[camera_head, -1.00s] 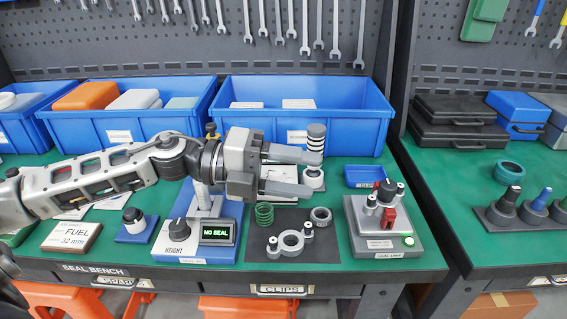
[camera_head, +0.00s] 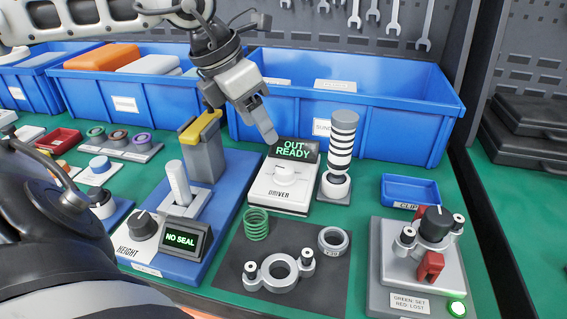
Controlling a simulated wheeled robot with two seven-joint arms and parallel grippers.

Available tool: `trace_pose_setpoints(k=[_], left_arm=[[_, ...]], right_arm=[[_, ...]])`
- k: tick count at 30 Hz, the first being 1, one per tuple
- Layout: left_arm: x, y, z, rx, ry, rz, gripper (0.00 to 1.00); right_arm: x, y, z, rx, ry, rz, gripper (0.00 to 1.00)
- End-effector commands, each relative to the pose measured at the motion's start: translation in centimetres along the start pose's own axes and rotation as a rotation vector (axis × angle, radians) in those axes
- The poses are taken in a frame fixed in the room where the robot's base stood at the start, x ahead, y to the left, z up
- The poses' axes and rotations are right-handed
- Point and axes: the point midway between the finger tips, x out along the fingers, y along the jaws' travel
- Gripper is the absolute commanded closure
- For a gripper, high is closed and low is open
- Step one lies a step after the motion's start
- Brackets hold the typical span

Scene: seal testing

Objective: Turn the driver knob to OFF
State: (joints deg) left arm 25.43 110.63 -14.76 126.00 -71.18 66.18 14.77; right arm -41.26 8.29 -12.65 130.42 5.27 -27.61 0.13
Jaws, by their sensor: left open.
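The driver (camera_head: 281,192) is a white box on the green bench, marked DRIVER, with a round pale knob (camera_head: 286,174) on top. Its dark screen (camera_head: 293,150) reads OUT READY in green. I cannot make out an OFF mark or where the knob points. My left gripper (camera_head: 266,132) comes down from the upper left, with its fingers at the left end of the screen, behind and left of the knob. It is open, and its fingers overlap in this view. It looks apart from the knob. My right gripper is not in view.
A blue height device (camera_head: 185,215) with a NO SEAL screen stands left of the driver. A striped post (camera_head: 341,150) stands close on its right. A dark mat (camera_head: 285,270) with a spring and rings lies in front. A blue bin (camera_head: 400,115) is behind.

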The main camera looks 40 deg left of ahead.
Motion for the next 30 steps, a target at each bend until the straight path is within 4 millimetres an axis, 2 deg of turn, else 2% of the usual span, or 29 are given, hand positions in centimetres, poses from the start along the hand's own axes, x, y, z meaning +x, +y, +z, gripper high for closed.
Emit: trace_pose_setpoints(k=[1, 4, 12, 21, 30], left_arm=[[1.4, -0.1, -0.2, 0.0, 0.007, -0.006, 0.45], [3.7, -0.1, -0.2, -0.001, 0.007, -0.008, 0.45], [7.6, -0.1, -0.2, -0.001, 0.006, -0.003, 0.45], [10.4, 0.0, -0.2, -0.002, 0.004, -0.001, 0.45], [11.2, -0.1, 0.0, 0.0, 0.0, -0.002, 0.45]], right_arm=[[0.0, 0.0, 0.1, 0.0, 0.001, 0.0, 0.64], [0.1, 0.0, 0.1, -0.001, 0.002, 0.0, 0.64], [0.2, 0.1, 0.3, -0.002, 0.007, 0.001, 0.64], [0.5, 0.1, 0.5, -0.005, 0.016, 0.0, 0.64], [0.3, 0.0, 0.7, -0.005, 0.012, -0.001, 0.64]])
